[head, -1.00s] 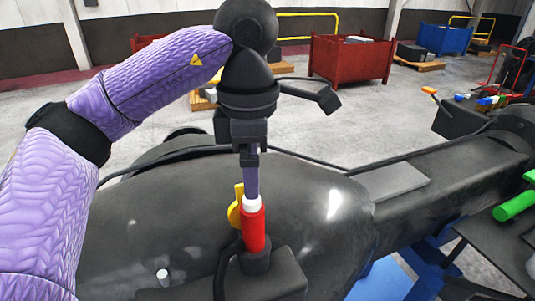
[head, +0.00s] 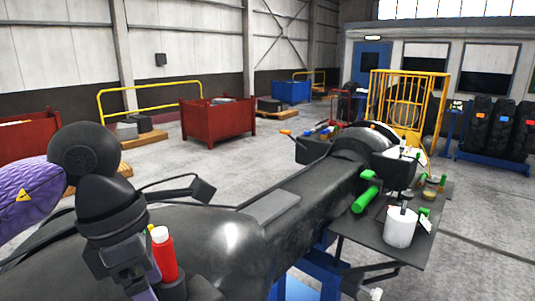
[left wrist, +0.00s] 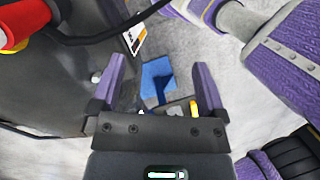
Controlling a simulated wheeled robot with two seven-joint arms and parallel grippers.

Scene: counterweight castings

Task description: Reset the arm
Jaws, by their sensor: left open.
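My left arm comes in from the left in the head view, purple with black joints, above the large dark casting (head: 215,235). My left gripper's two purple fingers show in the left wrist view (left wrist: 160,68), spread apart with nothing between them. Blue and grey shapes and the pale floor lie beyond them. In the head view the fingertips are cut off or hidden at the bottom edge. A red cylinder with a white cap (head: 164,256) stands in a dark holder right beside the left wrist. My right gripper is not seen.
A dark side table (head: 375,238) at right holds a white bucket (head: 400,228) and a green cylinder (head: 364,200). A red bin (head: 217,121), a blue bin (head: 291,91) and a yellow cage (head: 405,100) stand farther back. Open floor lies at right.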

